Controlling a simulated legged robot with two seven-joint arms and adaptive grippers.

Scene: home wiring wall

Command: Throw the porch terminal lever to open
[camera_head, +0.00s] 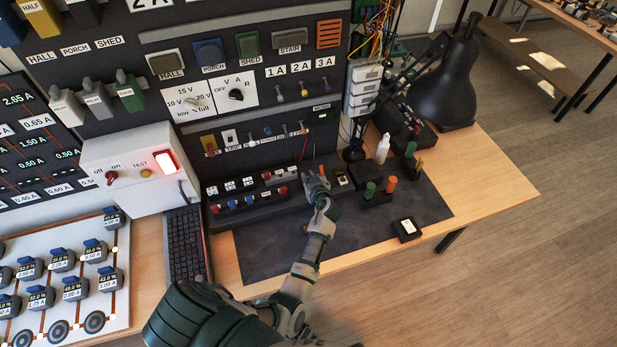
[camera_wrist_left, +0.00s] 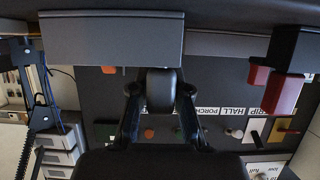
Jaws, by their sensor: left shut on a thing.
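My left gripper (camera_head: 317,184) is at the lower edge of the black wall panel, right of the terminal rows. In the left wrist view its fingers (camera_wrist_left: 160,95) are shut on a dark rounded thing (camera_wrist_left: 161,88); I cannot tell what it is. The terminal block (camera_head: 246,201) on the bench carries red and blue levers, left of the gripper and apart from it. Red levers (camera_wrist_left: 282,93) show at the right of the left wrist view. Which lever is the porch one cannot be read. My right gripper is not in view.
A white box with a lit red switch (camera_head: 165,161) and a keyboard (camera_head: 186,245) stand left. Green and orange pegs (camera_head: 390,184), a white bottle (camera_head: 382,149) and a black lamp (camera_head: 446,85) stand right. The dark mat (camera_head: 270,262) is largely clear.

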